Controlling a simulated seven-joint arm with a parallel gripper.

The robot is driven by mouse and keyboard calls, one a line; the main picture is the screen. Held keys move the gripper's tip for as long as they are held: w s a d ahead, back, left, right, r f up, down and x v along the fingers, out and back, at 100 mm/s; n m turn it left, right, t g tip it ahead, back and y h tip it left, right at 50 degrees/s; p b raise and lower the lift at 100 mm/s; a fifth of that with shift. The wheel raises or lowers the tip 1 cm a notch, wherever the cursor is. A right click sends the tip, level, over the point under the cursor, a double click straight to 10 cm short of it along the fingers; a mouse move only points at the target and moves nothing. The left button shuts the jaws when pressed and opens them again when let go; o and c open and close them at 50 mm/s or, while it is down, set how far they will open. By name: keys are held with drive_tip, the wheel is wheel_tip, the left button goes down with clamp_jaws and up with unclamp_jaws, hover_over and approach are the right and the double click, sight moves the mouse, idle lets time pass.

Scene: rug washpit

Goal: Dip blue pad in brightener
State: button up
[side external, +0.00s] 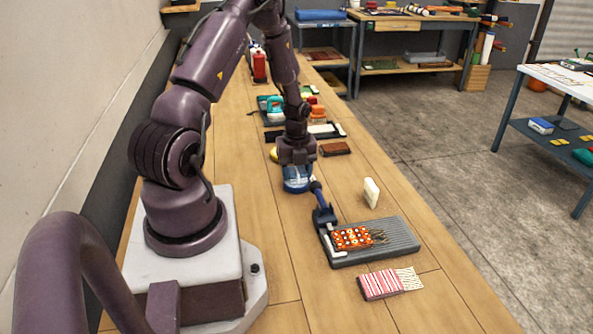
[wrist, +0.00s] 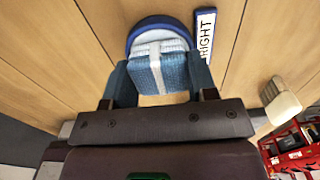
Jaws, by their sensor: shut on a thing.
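My gripper (side external: 297,166) points down over a round blue dish (side external: 297,187) on the bench. In the wrist view its two fingers (wrist: 161,80) are shut on the sides of a blue woven pad (wrist: 144,75) with a pale band across it. The dish's dark blue rim (wrist: 160,21) and pale inside show just beyond the pad. A white label (wrist: 205,36) beside the dish reads "RIGHT", the rest being hidden. The pad overlaps the dish in the wrist view; I cannot tell whether it touches what is inside.
A blue-handled clamp (side external: 322,207) stands at a grey ribbed board (side external: 398,243) bearing an orange patterned rug piece (side external: 352,238). A striped fringed piece (side external: 381,284) lies in front. A brown block (side external: 335,149) lies behind the dish.

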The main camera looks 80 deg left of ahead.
sight(297, 169)
drive_tip(key=shift+r, duration=3.5)
